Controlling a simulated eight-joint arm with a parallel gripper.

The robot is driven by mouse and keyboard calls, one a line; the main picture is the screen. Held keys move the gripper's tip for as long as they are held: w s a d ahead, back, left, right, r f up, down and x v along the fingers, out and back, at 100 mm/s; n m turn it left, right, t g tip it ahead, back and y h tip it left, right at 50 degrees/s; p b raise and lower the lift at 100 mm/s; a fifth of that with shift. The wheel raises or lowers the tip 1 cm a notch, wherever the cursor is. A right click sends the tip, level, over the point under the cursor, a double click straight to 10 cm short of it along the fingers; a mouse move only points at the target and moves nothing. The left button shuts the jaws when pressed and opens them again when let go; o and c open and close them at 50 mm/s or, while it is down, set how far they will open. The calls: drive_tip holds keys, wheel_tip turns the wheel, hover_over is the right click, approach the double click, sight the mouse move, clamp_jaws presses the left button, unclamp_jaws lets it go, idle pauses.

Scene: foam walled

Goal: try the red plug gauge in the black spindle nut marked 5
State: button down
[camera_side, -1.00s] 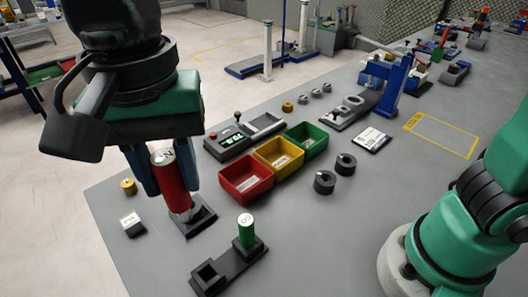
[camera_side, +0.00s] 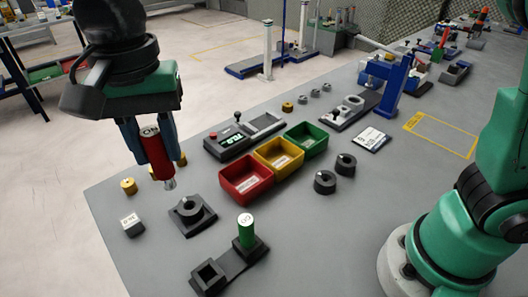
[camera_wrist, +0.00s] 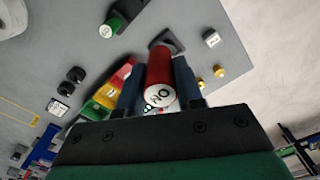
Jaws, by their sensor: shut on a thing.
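The red plug gauge (camera_side: 158,156) has a silver lower end and hangs in the air, slightly tilted. My gripper (camera_side: 156,146) is shut on it with one finger on each side. In the wrist view the gauge (camera_wrist: 159,75) shows a white end cap with dark lettering. A black nut (camera_side: 189,207) sits on a square black base just below and right of the gauge's tip, clear of it. Two more black nuts (camera_side: 325,182) (camera_side: 346,164) stand right of the bins. I cannot read a 5 on any nut.
A green gauge (camera_side: 246,232) stands in a black holder with an empty square socket (camera_side: 208,276). Red (camera_side: 246,190), yellow (camera_side: 290,147) and green bins (camera_side: 318,136) stand mid-table. A small labelled block (camera_side: 132,224) and brass pieces (camera_side: 129,186) lie at left.

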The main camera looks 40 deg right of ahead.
drive_tip(key=w+d+f, duration=0.3)
drive_tip(key=w+f, duration=0.2)
drive_tip(key=w, duration=0.1)
drive_tip(key=shift+f, duration=0.35)
drive_tip(key=shift+d+f, duration=0.1)
drive_tip(key=shift+f, duration=0.05)
drive_tip(key=shift+f, duration=2.75)
drive_tip(key=shift+f, duration=0.7)
drive_tip(key=shift+r, duration=0.1)
idle(0.4)
drive_tip(key=shift+r, duration=2.5)
